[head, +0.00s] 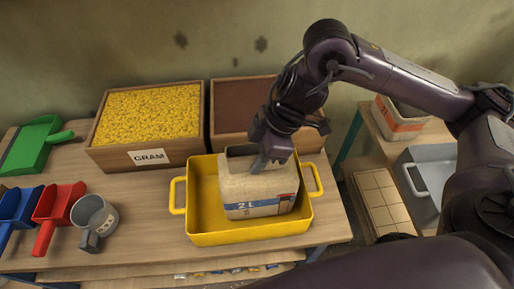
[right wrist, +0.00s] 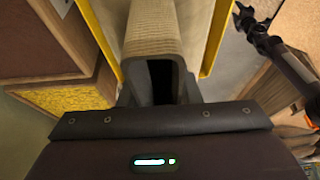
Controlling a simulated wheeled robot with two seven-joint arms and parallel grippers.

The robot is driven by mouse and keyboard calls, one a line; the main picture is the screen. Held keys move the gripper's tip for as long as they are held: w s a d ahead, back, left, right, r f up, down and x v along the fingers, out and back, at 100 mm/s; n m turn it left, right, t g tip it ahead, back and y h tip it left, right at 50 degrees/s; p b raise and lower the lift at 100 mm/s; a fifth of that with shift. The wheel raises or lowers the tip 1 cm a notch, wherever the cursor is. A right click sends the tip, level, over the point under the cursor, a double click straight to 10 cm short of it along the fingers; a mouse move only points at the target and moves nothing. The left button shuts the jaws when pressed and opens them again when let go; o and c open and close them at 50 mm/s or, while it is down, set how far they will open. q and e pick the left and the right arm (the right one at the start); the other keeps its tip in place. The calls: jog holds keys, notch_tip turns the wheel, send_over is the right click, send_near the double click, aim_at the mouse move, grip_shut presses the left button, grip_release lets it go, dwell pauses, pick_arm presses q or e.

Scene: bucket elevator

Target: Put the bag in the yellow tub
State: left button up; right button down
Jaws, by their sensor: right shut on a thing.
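The yellow tub (head: 215,238) stands on the table near its right end, with a handle at each side. The cream bag (head: 258,188), marked "2 L" with a blue band, is upright inside the tub's walls. I cannot tell whether its base touches the tub's floor. My right gripper (head: 271,160) comes down from above and is shut on the bag's top. In the right wrist view the bag (right wrist: 153,38) shows between the fingers, with the tub's yellow edges (right wrist: 215,38) on both sides. My left gripper is not in the head view.
Behind the tub stand a wooden crate of yellow grain (head: 150,112) labelled "GRAM" and a brown-filled crate (head: 238,105). A grey mug (head: 95,215) and red (head: 57,212), blue (head: 18,210) and green (head: 32,145) scoops lie left. A grey tub (head: 432,175) stands right.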

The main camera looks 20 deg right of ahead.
jog(key=shift+w+f, duration=0.15)
jog(key=shift+f, duration=0.4)
jog(key=c, duration=1.1)
grip_release()
jog(key=shift+f, duration=0.2)
jog(key=shift+o, duration=0.2)
jog(key=p+v, duration=0.3)
jog(key=v, duration=0.9)
jog(key=shift+r, duration=0.1)
